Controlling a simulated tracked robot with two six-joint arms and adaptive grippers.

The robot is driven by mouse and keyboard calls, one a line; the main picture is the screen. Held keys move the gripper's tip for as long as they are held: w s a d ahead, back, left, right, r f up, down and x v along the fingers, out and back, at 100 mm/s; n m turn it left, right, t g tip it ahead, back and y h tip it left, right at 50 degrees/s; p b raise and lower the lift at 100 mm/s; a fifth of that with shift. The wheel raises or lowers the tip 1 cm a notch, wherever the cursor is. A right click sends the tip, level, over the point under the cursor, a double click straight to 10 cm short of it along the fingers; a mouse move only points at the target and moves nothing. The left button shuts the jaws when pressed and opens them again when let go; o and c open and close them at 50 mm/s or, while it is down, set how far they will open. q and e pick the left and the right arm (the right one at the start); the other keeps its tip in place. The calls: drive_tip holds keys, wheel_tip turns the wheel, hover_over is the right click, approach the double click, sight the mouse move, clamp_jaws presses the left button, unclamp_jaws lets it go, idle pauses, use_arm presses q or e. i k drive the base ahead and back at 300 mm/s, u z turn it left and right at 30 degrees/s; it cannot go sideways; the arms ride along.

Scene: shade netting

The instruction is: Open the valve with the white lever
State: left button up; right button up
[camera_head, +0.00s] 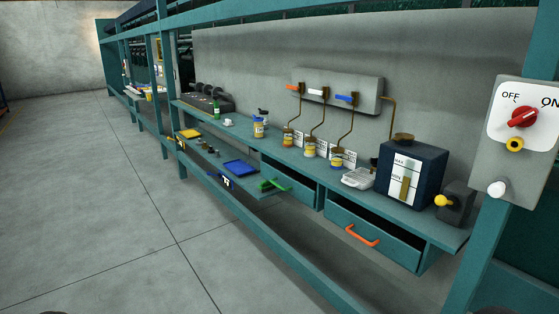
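The white lever (316,91) is the middle one of three on a grey manifold panel (365,93) at the back wall. It lies roughly level and points left. An orange lever (292,87) is to its left and a blue lever (345,98) to its right, lying much the same way. A thin brown pipe (323,118) runs down from the white-lever valve to a small yellow-topped container (310,148) on the shelf. Neither of my grippers shows; only small dark shapes, too cut off to identify, touch the bottom edge.
A teal bench shelf (295,158) runs along the wall. On it stand bottles, a white tray (357,179) and a dark blue tank (410,175). A drawer with an orange handle (362,236) projects below. A red switch (523,116) is at right. The left floor is clear.

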sight(311, 92)
drive_tip(key=z, duration=0.1)
drive_tip(key=i, duration=1.75)
drive_tip(key=z, duration=0.2)
drive_tip(key=k, duration=1.15)
drive_tip(key=u, duration=0.7)
drive_tip(key=i, duration=0.85)
drive_tip(key=u, duration=0.35)
drive_tip(key=i, duration=1.1)
drive_tip(key=z, duration=0.85)
drive_tip(key=k, duration=0.65)
drive_tip(key=u, duration=0.05)
